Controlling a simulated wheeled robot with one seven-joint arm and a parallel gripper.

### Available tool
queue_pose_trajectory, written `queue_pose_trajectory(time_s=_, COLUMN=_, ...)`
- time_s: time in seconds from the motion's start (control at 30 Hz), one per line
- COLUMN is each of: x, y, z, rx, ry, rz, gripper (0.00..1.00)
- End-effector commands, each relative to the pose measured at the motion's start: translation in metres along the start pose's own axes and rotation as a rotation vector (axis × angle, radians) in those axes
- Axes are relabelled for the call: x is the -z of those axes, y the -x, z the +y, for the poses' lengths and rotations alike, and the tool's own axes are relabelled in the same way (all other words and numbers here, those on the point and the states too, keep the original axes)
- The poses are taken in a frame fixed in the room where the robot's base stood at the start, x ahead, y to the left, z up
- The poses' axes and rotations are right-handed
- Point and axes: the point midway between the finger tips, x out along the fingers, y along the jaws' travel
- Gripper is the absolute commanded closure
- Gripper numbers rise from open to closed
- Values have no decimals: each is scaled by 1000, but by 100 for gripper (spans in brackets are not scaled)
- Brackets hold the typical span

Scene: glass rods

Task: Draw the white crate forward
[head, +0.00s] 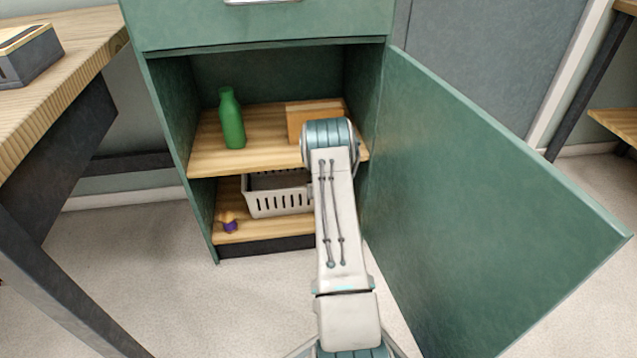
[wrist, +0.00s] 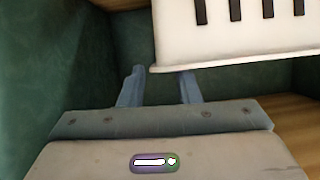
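The white crate (head: 280,204) is a slotted basket on the lower shelf of the green cabinet, and my arm hides its right end in the head view. In the wrist view the crate (wrist: 225,45) fills the upper right, with dark slots in its wall. My gripper (wrist: 161,78) is open, its two grey fingers apart with nothing seen between them. The left fingertip lies just left of the crate's edge. The right finger meets the crate's lower edge in the picture, and I cannot tell whether they touch. The gripper is hidden behind my arm in the head view.
The cabinet door (head: 470,200) stands wide open on the right. The upper shelf (head: 205,160) holds a green bottle (head: 231,120) and a wooden box (head: 300,115). A small purple and orange object (head: 229,222) lies left of the crate. A wooden table (head: 60,65) stands at left.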

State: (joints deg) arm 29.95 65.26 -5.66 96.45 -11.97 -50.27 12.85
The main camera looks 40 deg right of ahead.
Motion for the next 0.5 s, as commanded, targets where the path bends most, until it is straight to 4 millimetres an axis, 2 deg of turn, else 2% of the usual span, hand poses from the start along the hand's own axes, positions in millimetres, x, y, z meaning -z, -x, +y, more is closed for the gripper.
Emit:
queue_pose_trajectory(time_s=0.03, x=-3, y=-11, z=0, rx=1, ry=1, rz=2, gripper=70)
queue_pose_trajectory(time_s=0.2, x=-2, y=-31, z=0, rx=0, ry=2, rz=0, gripper=70)
queue_pose_trajectory(time_s=0.5, x=0, y=-43, z=0, rx=0, ry=0, rz=0, gripper=70)
